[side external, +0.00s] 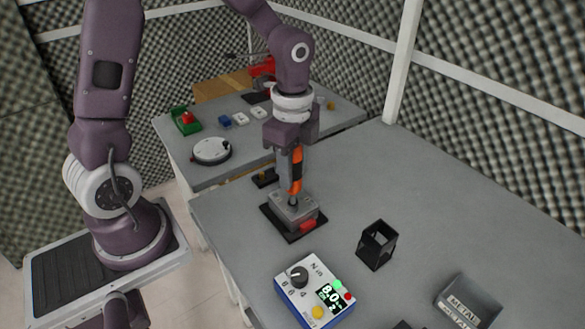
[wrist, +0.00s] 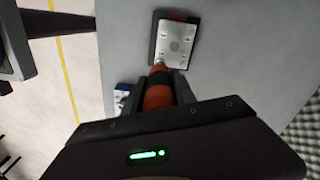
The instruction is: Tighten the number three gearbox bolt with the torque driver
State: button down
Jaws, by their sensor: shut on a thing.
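The torque driver (side external: 297,172), with an orange and black body, is held upright in my gripper (side external: 291,160). Its lower end is at the top of the gearbox (side external: 284,208), a grey block with a red part, on a black base. In the wrist view the driver (wrist: 158,94) stands between the fingers of my gripper (wrist: 162,88). Its tip is at the near edge of the gearbox's light top plate (wrist: 174,45). Small bolt heads show near the plate's corners; their numbers cannot be read. I cannot tell whether the tip is seated on a bolt.
A blue and white controller (side external: 296,301) with a knob and lit display stands in front of the gearbox. A black open holder (side external: 377,246) and a grey bin marked METAL (side external: 485,294) stand to the right. The bench (side external: 350,180) behind the holder is clear.

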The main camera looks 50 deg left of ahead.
jog(key=shift+f, duration=0.85)
dwell(2.6)
jog(key=shift+r, duration=0.1)
jog(key=shift+r, duration=2.4)
